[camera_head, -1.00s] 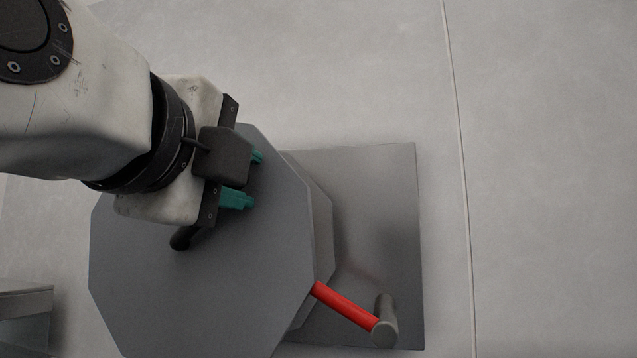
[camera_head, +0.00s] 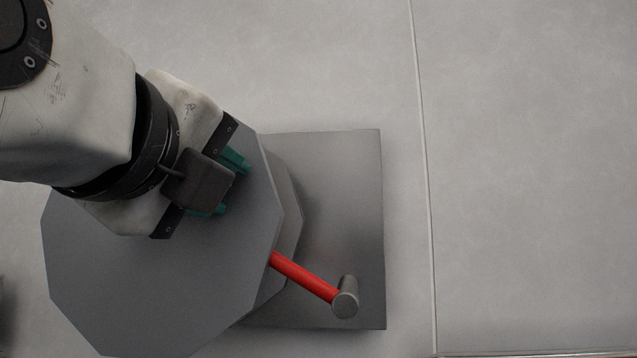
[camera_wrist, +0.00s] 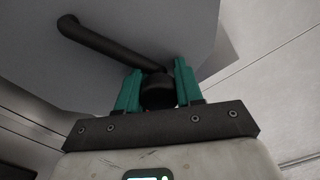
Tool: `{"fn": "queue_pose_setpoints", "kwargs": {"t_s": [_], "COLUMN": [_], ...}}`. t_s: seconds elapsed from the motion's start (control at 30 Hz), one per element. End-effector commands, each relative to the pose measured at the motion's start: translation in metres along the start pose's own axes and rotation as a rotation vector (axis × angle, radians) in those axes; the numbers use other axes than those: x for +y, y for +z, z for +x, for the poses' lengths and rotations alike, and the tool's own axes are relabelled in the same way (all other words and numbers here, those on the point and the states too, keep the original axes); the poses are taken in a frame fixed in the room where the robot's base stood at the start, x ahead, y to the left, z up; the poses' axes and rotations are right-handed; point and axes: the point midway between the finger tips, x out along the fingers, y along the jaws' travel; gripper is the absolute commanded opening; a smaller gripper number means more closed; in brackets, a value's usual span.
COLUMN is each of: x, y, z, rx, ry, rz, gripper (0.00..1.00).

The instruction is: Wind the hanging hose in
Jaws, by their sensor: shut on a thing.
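A grey octagonal reel face (camera_head: 100,290) fills the lower left of the head view. My gripper (camera_head: 222,185) is over its upper right part, with the teal fingers partly hidden by the wrist. In the wrist view, a black crank arm (camera_wrist: 105,43) runs across the reel face to a round black knob (camera_wrist: 158,92). My gripper (camera_wrist: 158,88) is shut on this knob, one teal finger on each side. The crank is hidden under my wrist in the head view.
A flat grey plate (camera_head: 350,190) lies behind the reel. The pale surface (camera_head: 520,150) to the right is clear, crossed by a thin seam.

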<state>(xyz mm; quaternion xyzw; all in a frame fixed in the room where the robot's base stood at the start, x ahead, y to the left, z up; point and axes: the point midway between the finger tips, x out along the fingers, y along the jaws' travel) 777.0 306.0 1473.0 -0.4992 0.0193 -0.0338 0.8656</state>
Motion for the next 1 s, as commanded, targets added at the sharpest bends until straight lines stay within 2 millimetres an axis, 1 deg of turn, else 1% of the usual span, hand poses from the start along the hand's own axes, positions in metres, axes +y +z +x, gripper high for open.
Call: {"fn": "queue_pose_setpoints", "kwargs": {"t_s": [0.17, 0.2, 0.4, 0.63, 0.73, 0.87, 1.0], "x": [-0.001, -0.001, 0.0, 0.0, 0.0, 0.001, 0.001], "y": [-0.001, -0.001, -0.001, 0.0, 0.0, 0.0, 0.0], "z": [0.0, 0.0, 0.0, 0.0, -0.005, -0.021, -0.049], "rx": [0.004, 0.004, 0.002, 0.001, 0.0, -0.001, -0.003], "ry": [-0.001, -0.001, 0.0, 0.0, 0.0, 0.0, 0.0], "rz": [0.0, 0.0, -0.001, -0.001, -0.001, 0.0, 0.0], "gripper": [0.0, 0.4, 0.59, 0.59, 0.59, 0.59, 0.59]}}
